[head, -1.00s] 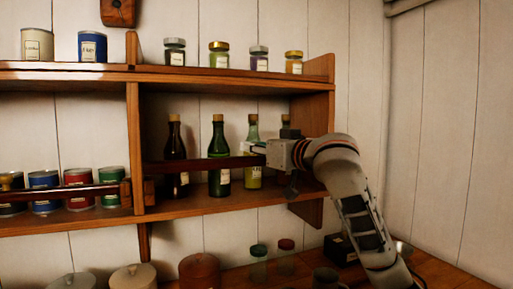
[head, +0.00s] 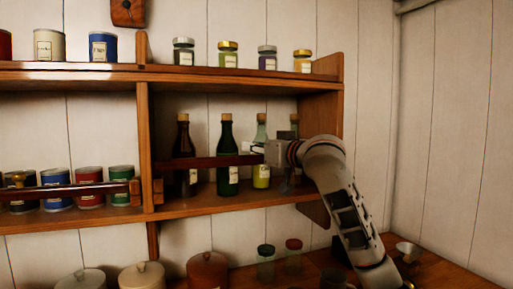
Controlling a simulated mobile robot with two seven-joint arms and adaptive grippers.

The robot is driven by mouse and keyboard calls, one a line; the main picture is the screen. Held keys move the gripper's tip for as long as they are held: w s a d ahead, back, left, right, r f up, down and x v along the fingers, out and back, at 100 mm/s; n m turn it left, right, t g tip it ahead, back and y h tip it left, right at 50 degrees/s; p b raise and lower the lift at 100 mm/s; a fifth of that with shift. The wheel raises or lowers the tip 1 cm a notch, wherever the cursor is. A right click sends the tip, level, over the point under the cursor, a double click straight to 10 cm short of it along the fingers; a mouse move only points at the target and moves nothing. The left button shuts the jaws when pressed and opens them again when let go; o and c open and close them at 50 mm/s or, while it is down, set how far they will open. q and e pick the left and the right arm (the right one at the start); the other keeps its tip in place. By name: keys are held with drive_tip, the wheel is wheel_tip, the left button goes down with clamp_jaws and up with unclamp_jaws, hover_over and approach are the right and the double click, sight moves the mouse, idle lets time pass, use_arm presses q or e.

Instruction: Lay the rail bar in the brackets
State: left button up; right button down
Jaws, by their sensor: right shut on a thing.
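The rail bar (head: 210,162) is a long dark red-brown strip. It lies nearly level across the front of the bottles in the right bay of the shelf. My right gripper (head: 262,152) is shut on the bar's right end. The bar's left end is close to the upright divider, above a small wooden bracket (head: 158,190); I cannot tell whether it touches the divider. The bar is above the bracket, not in it. A bracket at the bay's right side cannot be made out behind my gripper and arm. My left gripper is out of view.
Dark and green bottles (head: 227,150) stand close behind the bar. A similar rail (head: 75,191) crosses the left bay before several tins. Jars (head: 228,54) stand on the upper shelf (head: 215,77). Lidded canisters (head: 207,272) and small jars stand on the counter below.

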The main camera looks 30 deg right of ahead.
sight(258, 163)
drive_tip(key=shift+w, duration=0.3)
drive_tip(key=shift+w+f, duration=0.1)
drive_tip(key=shift+f, duration=0.15)
drive_tip(key=shift+f+b, duration=0.35)
drive_tip(key=shift+f, duration=0.2)
drive_tip(key=shift+f+b, duration=0.3)
drive_tip(key=shift+f, duration=0.95)
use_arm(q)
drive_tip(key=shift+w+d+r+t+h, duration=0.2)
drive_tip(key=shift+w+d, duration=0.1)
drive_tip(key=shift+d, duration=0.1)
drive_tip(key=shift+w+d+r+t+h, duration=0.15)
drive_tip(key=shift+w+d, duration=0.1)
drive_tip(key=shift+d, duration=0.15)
use_arm(e)
drive_tip(key=shift+f, duration=0.25)
